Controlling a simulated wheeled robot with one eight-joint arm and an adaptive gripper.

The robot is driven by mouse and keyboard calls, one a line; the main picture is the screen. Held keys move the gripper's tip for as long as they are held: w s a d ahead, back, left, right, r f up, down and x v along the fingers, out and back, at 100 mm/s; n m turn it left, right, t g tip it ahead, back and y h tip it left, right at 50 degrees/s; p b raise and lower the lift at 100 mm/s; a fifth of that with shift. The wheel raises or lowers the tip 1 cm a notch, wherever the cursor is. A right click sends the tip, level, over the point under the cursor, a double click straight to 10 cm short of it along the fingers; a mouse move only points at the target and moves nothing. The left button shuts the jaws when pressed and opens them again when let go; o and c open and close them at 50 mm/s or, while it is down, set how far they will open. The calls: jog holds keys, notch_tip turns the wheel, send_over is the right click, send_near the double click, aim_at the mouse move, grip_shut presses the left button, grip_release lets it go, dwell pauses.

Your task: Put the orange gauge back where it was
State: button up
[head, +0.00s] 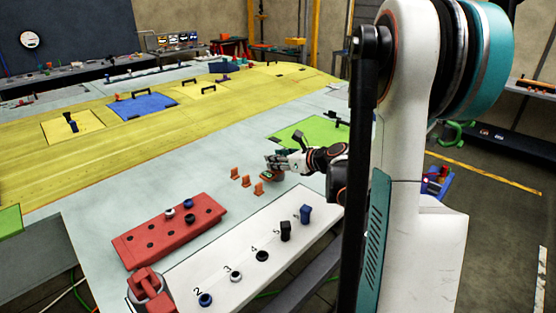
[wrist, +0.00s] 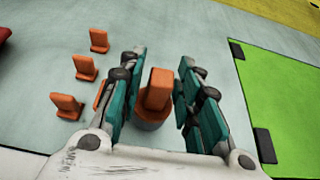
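An orange gauge (wrist: 155,95), with an upright block on a wider, darker base, stands between the two fingers of my gripper (wrist: 160,75) in the wrist view. The fingers are spread on either side of it, with narrow gaps showing, so the gripper looks open. I cannot tell if the gauge's base touches the surface. In the head view my gripper (head: 272,166) is low over the pale table, and it mostly hides the gauge. Several similar orange pieces (wrist: 85,67) stand to the left in the wrist view, one partly hidden by the left finger; three (head: 246,181) show in the head view.
A green panel (wrist: 285,95) lies to the right in the wrist view. In the head view a red block with holes (head: 150,250) and a white numbered strip (head: 215,262) with knobs lie in front. The pale surface (head: 190,160) left of the orange pieces is clear.

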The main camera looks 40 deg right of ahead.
dwell(0.3)
jog(key=shift+r, duration=0.25)
jog(key=p+v, duration=0.2)
jog(key=v, duration=1)
jog(key=shift+f, duration=0.2)
